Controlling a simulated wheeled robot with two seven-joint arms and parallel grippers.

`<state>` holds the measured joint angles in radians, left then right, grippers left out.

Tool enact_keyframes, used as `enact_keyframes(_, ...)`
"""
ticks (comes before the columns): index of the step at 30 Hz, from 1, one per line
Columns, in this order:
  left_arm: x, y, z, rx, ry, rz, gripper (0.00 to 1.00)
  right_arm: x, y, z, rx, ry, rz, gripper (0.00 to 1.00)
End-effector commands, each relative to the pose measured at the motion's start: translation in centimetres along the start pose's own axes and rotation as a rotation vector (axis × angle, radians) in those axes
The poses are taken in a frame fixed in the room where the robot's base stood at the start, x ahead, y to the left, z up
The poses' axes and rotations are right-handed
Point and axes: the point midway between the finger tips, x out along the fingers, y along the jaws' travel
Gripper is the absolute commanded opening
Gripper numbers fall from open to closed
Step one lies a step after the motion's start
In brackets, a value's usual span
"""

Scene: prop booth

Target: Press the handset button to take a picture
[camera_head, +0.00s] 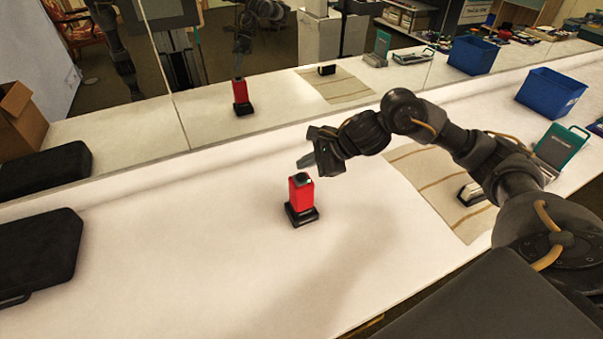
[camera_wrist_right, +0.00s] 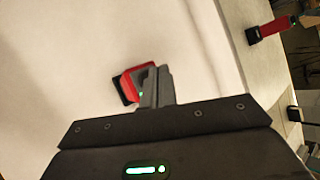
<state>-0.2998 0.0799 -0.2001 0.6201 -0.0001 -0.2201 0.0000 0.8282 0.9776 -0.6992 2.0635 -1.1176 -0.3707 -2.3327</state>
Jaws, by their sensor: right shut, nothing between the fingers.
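The red handset (camera_head: 301,193) stands upright in a black base (camera_head: 302,216) on the white table. Its top is dark with a small pale-green spot, perhaps the button. My right gripper (camera_head: 307,160) is shut and empty, its fingertips just above and behind the handset's top in the head view. I cannot tell there whether they touch it. In the right wrist view the shut fingers (camera_wrist_right: 154,88) overlap part of the red handset (camera_wrist_right: 131,78), and a green spot shows beside them. My left gripper is not directly in view.
A mirror behind the table reflects the handset and my arm. A striped cloth (camera_head: 429,186) with a small black-and-white object (camera_head: 472,193) lies to the right. A blue bin (camera_head: 550,92) is at back right, a black case (camera_head: 38,256) at left. The table's front middle is clear.

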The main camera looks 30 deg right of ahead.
Motion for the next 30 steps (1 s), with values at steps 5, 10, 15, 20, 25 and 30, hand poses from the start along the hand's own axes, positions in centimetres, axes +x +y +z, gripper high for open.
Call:
enact_keyframes(5,-1.4,0.0,-0.1,0.0,0.0,0.0,0.36,-1.5,-1.1,1.1,-0.001,0.0,-0.001,0.0)
enact_keyframes(10,-2.4,0.0,-0.2,0.0,0.0,0.0,0.36,-2.6,-2.0,1.9,0.0,0.0,-0.002,0.0)
enact_keyframes(15,-2.7,-0.1,-0.2,0.0,0.0,0.0,0.36,-3.1,-2.3,2.2,0.0,0.001,-0.001,0.0)
enact_keyframes(20,-2.6,0.0,-0.2,0.0,0.0,0.0,0.36,-3.1,-2.2,2.2,0.0,0.001,0.0,0.0)
enact_keyframes(25,-2.6,0.0,-0.2,0.0,0.0,0.0,0.36,-3.1,-2.2,2.2,0.0,0.001,0.0,0.0)
enact_keyframes(30,-2.6,0.0,-0.2,0.0,0.0,0.0,0.36,-3.0,-2.2,2.2,0.0,0.001,0.0,0.0)
